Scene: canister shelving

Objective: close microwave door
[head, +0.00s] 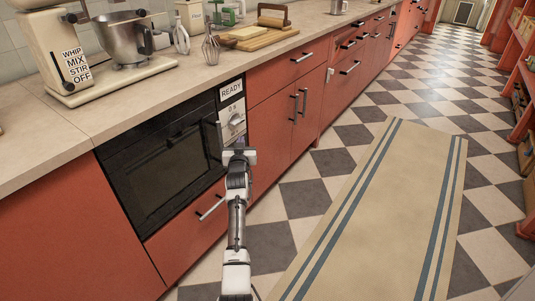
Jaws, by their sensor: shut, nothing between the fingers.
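The black microwave (160,170) is built into the red cabinets under the counter at left. Its dark front fills the opening, and a dark upright bar (217,140) shows at its right edge. The door looks flush or nearly so; I cannot tell if it is fully shut. The control panel (233,118) to its right has a knob and a label reading READY. My gripper (238,155) is just right of the microwave front, below the panel. It is shut and holds nothing. Its fingertips are hard to make out, and I cannot tell whether it touches the microwave.
A drawer (195,225) with a metal handle is below the microwave. The counter (150,85) above holds a stand mixer (65,50), a whisk (211,48) and cutting boards (250,39). A striped rug (375,215) lies on the checkered floor at right, which is clear. Red shelves (525,90) stand at far right.

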